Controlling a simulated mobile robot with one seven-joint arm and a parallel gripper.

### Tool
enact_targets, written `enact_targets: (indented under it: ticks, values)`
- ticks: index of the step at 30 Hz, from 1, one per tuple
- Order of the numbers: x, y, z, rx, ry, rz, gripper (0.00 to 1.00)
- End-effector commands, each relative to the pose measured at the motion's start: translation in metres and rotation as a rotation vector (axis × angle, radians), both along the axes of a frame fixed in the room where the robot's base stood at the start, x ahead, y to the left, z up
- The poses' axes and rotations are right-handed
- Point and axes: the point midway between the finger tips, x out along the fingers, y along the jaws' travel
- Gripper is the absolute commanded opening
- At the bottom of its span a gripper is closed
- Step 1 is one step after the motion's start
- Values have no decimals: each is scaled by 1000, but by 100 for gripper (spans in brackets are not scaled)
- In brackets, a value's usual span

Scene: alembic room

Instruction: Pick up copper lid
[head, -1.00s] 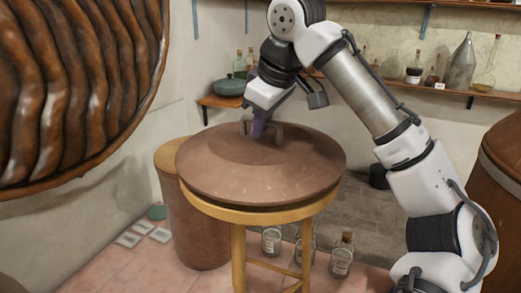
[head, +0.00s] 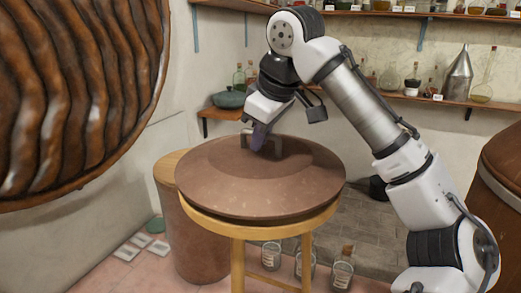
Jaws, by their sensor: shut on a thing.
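The copper lid (head: 255,189) is a wide, shallow brown dome with a small handle (head: 277,148) on top. It sits over the round top of a wooden stool (head: 235,230), and I cannot tell whether it touches the stool top or hangs just above it. My gripper (head: 260,137) comes down from above and is shut on the lid's handle. The fingertips partly hide the handle.
A copper drum (head: 198,240) with a wooden top stands behind the stool at left. Glass bottles (head: 342,270) stand on the floor behind the stool. A large ribbed brown form (head: 75,95) fills the upper left. A wooden barrel (head: 500,170) is at right. Shelves (head: 440,105) line the wall.

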Motion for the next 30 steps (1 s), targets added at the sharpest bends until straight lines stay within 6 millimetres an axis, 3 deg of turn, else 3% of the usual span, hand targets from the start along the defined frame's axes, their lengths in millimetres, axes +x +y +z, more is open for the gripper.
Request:
enact_targets:
  ticks: [5, 10, 25, 30]
  values:
    - [0, 0, 9, 0, -3, 1, 0]
    - [0, 1, 31, 2, -4, 2, 0]
    - [0, 1, 163, -1, -2, -3, 0]
    - [0, 0, 189, 0, -1, 1, 0]
